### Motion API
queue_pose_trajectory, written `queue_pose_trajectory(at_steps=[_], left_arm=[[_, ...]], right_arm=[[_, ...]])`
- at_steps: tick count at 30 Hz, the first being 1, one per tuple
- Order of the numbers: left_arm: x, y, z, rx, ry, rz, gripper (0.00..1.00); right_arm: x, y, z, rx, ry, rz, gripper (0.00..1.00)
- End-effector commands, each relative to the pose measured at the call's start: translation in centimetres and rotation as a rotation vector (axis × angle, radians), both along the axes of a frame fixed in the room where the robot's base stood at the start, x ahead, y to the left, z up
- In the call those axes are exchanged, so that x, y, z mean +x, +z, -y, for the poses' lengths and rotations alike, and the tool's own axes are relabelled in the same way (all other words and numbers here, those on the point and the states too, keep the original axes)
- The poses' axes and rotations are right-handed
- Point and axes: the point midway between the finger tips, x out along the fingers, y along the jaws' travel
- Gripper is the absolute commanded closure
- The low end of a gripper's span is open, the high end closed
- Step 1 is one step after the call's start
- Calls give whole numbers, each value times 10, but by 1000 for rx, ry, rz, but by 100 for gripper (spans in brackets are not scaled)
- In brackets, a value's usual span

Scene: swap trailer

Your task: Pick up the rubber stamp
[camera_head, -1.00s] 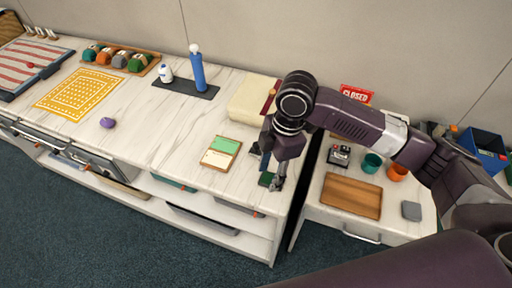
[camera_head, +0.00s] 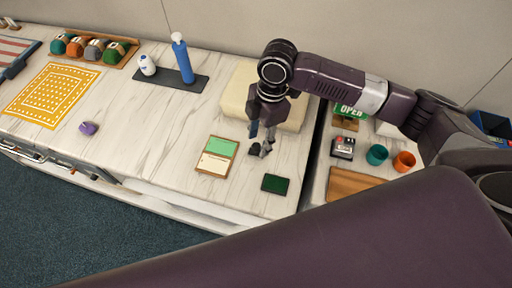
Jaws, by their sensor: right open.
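A small dark object (camera_head: 254,150), which looks like the rubber stamp, sits on the white marbled counter (camera_head: 160,120) just right of a green and cream pad. The gripper partly covers it, so its full shape is hidden. My right gripper (camera_head: 262,145) points down over it with its fingers open. I cannot tell whether the fingers touch it. A dark green ink pad (camera_head: 275,184) lies in front of the gripper, near the counter's right edge. My left gripper is not in view.
The green and cream pad (camera_head: 217,157) lies left of the gripper. A cream block (camera_head: 236,92) stands behind it. A blue bottle (camera_head: 183,62) stands on a dark tray farther left. A lower surface at right holds teal (camera_head: 377,154) and orange (camera_head: 403,161) cups.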

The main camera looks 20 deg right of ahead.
Motion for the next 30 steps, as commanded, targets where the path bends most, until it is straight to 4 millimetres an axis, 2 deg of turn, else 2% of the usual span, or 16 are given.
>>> queue_pose_trajectory(at_steps=[3, 7, 14, 17, 27, 30], left_arm=[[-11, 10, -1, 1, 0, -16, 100], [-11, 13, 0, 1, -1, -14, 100], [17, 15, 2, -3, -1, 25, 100], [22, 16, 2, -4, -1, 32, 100], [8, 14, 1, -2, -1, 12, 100], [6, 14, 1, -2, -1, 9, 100]], right_arm=[[4, -16, -3, 0, -1, -4, 60], [4, -34, -5, -1, 1, -3, 60], [4, -43, -6, -1, 1, 0, 60], [4, -43, -6, -1, 1, 0, 61], [4, -42, -6, -1, 1, 1, 98], [4, -42, -6, -1, 1, 1, 100]])
